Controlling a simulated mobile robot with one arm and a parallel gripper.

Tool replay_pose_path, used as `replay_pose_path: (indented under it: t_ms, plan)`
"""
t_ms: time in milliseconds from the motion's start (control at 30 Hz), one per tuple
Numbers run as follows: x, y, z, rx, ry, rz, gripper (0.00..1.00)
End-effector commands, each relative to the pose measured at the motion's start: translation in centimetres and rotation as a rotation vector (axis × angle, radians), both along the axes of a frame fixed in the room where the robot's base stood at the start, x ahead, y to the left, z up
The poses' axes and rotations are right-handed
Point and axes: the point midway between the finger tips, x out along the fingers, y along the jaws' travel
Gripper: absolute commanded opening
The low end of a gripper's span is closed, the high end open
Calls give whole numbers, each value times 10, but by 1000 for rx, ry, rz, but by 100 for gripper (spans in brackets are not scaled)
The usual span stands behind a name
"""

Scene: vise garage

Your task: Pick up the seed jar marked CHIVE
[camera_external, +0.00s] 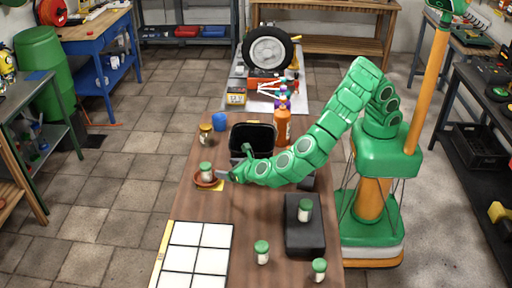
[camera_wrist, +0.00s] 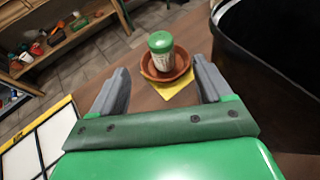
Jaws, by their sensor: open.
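A small white jar with a green lid (camera_external: 206,168) stands upright in a terracotta saucer (camera_external: 207,182) on the wooden table. In the wrist view the same jar (camera_wrist: 161,48) and saucer (camera_wrist: 148,66) lie ahead between my fingers, and its label is too small to read. My gripper (camera_external: 226,175) is open and empty, just right of the saucer. Its two grey fingers (camera_wrist: 160,70) are apart from the jar. Other green-lidded jars stand on a black block (camera_external: 304,210) and on the table, at the front (camera_external: 261,254) and front right (camera_external: 319,270). I cannot tell which jar says CHIVE.
A yellow note (camera_wrist: 180,87) lies under the saucer. A black open bin (camera_external: 252,137) stands close beside my arm, with an orange bottle (camera_external: 283,127) by it. A white-squared panel (camera_external: 197,255) covers the front left. A blue cup (camera_external: 220,121) and an amber jar (camera_external: 206,134) stand behind.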

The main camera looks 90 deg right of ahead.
Motion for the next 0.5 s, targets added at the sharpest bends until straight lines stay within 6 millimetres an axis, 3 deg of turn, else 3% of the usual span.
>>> replay_pose_path:
  t_ms: [400,500]
  plan:
    - [0,0,52,1,-2,0,78]
    - [7,9,45,7,22,57,78]
